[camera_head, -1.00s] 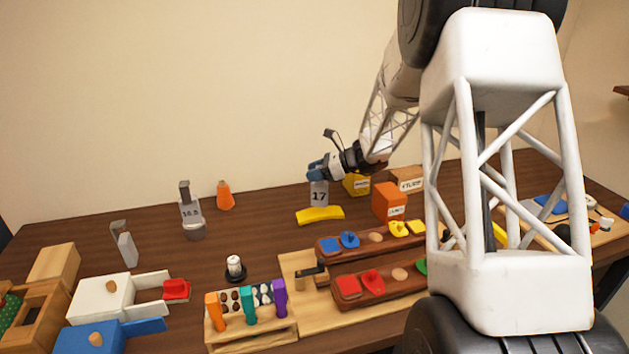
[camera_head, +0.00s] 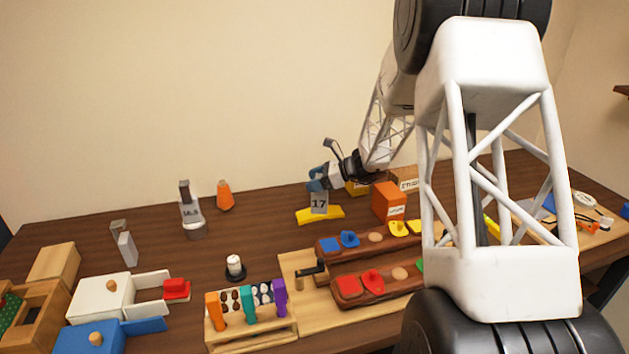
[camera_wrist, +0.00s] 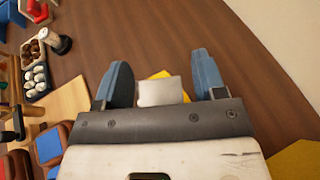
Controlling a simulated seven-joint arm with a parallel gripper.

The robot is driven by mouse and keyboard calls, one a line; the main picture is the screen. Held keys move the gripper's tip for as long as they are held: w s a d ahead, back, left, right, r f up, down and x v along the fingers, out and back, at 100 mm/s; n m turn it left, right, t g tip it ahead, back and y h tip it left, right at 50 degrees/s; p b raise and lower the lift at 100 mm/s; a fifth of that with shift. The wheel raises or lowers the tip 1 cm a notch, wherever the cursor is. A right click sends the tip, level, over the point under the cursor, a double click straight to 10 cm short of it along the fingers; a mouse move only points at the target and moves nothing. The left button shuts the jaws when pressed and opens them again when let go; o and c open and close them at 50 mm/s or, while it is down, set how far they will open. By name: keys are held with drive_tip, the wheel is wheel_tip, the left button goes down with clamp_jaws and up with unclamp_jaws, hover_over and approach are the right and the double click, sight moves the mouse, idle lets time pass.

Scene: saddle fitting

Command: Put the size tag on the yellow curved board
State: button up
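The size tag (camera_head: 319,204), a grey plate marked 17, stands upright on the yellow curved board (camera_head: 334,214) towards the back of the table. It appears to touch the board's top. My gripper (camera_head: 317,183) is just above the tag, with its blue fingers pointing down. In the wrist view my gripper (camera_wrist: 163,78) has its fingers spread wide, with the pale tag (camera_wrist: 160,92) between them. A gap shows at the right finger, and the left finger is very near the tag. The yellow board (camera_wrist: 160,75) is mostly hidden behind the tag there.
A wooden base with coloured saddle pieces (camera_head: 310,302) is in front. Another grey tag stand (camera_head: 192,212) and an orange piece (camera_head: 225,196) are left.

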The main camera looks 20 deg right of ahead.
drive_tip(key=shift+r, duration=0.15)
drive_tip(key=v, duration=1.2)
drive_tip(key=shift+r, duration=0.1)
idle(0.6)
drive_tip(key=s+a+r+n+g+h, duration=0.25)
drive_tip(key=s+a+r+n, duration=0.2)
drive_tip(key=s+a, duration=0.4)
drive_tip(key=s+a+r+n+g+h, duration=0.2)
drive_tip(key=s+a+r+n+h, duration=0.3)
drive_tip(key=s, duration=0.7)
drive_tip(key=s+a+n+t+h, duration=0.1)
drive_tip(key=s+n, duration=0.5)
drive_tip(key=s, duration=0.6)
drive_tip(key=s+a+n+h, duration=0.3)
drive_tip(key=s+n, duration=0.4)
drive_tip(key=s, duration=0.6)
drive_tip(key=shift+s+f+t+h, duration=0.3)
drive_tip(key=shift+f+t+h, duration=0.05)
drive_tip(key=shift+h, duration=0.3)
drive_tip(key=shift+o, duration=0.2)
